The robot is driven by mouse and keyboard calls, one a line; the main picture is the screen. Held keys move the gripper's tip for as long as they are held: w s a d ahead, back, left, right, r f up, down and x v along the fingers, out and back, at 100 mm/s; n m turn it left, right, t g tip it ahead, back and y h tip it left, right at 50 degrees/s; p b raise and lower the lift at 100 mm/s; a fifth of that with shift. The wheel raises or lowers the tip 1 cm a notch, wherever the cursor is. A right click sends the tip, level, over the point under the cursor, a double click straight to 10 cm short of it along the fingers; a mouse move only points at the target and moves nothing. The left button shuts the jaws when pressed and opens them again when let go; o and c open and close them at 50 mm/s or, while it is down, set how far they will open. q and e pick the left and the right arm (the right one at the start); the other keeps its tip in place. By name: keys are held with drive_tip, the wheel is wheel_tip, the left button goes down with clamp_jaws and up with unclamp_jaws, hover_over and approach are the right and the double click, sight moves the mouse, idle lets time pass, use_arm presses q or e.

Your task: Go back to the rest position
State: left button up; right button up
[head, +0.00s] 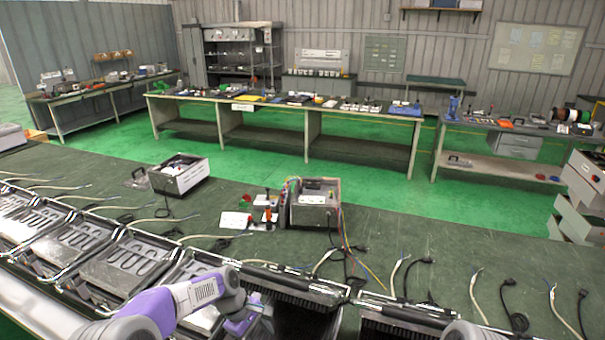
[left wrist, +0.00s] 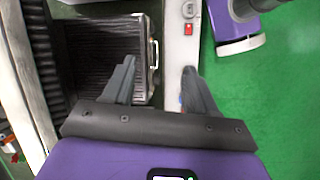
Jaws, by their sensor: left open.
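My left arm (head: 200,295) reaches in over the front edge of the near bench in the head view. Its gripper is partly hidden there. In the left wrist view my left gripper (left wrist: 159,66) is open, its two dark fingers apart and nothing held between them. A black ribbed open unit (left wrist: 105,50) with a metal handle (left wrist: 154,55) lies to the left, near the left finger. A white rail with a red switch (left wrist: 187,28) runs beyond the fingers. In the head view, grey trays with U-shaped heating elements (head: 130,262) stand left of my arm. My right gripper is not visible.
The green bench (head: 400,225) holds loose cables, a metal tester box (head: 315,200) and a white open box (head: 180,175). Open black units (head: 405,315) line the right front.

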use_arm(q)
drive_tip(key=s+f+m+b, duration=0.25)
drive_tip(key=s+f, duration=0.25)
drive_tip(key=f, duration=0.7)
drive_tip(key=s+f+m+b, duration=0.2)
drive_tip(key=s+f+b, duration=0.25)
drive_tip(key=f, duration=0.75)
drive_tip(key=s+d+f+m+t+b, duration=0.1)
drive_tip(key=s+f+m+b, duration=0.3)
drive_tip(key=s+f, duration=0.7)
drive_tip(key=s+b, duration=0.1)
drive_tip(key=s, duration=0.3)
drive_tip(key=shift+s+d+f, duration=0.15)
drive_tip(key=shift+d+f, duration=0.05)
drive_tip(key=shift+f, duration=0.2)
drive_tip(key=shift+m+b, duration=0.25)
drive_tip(key=shift+b, duration=0.05)
